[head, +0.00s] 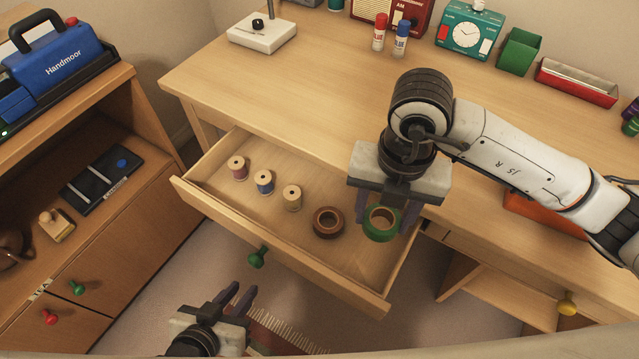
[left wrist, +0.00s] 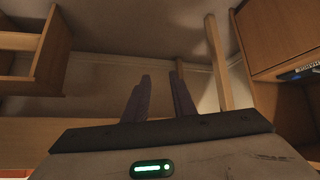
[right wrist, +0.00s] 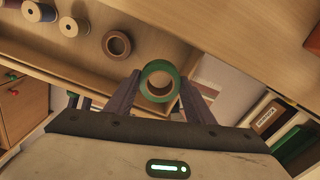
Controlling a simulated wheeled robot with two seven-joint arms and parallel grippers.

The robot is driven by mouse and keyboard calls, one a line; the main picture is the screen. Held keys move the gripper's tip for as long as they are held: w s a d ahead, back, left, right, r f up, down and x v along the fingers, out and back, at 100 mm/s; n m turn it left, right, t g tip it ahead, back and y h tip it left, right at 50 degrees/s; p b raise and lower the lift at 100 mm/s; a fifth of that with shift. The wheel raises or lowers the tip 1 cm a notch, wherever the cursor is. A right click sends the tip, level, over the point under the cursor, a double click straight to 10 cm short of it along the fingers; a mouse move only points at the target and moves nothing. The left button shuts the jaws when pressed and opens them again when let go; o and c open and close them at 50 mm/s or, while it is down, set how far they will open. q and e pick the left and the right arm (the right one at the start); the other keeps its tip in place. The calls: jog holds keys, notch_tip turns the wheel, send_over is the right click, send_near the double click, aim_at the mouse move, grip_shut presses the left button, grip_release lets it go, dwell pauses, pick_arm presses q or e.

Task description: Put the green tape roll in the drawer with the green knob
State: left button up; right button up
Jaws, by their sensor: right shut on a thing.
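The green tape roll (head: 381,224) is between the fingers of my right gripper (head: 383,215), which is shut on it. The roll is over the right end of the open desk drawer (head: 330,283) with the green knob (head: 257,258). In the right wrist view the green roll (right wrist: 160,82) sits between both fingertips; its exact height above the drawer floor is hard to tell. My left gripper (head: 240,299) is open and empty, low in front of the drawer. It also shows open in the left wrist view (left wrist: 161,95).
Inside the drawer are a brown tape roll (head: 328,222) and several thread spools (head: 264,182). A yellow knob (head: 567,303) is at the right of the desk. A cabinet (head: 120,230) with a red knob and another green knob stands left.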

jog(key=m, duration=0.1)
jog(key=b, duration=0.1)
send_near(371, 249)
notch_tip(371, 249, down, 5)
jog(key=shift+f, duration=0.55)
jog(key=shift+f, duration=0.1)
jog(key=shift+f, duration=0.15)
jog(key=o, duration=0.8)
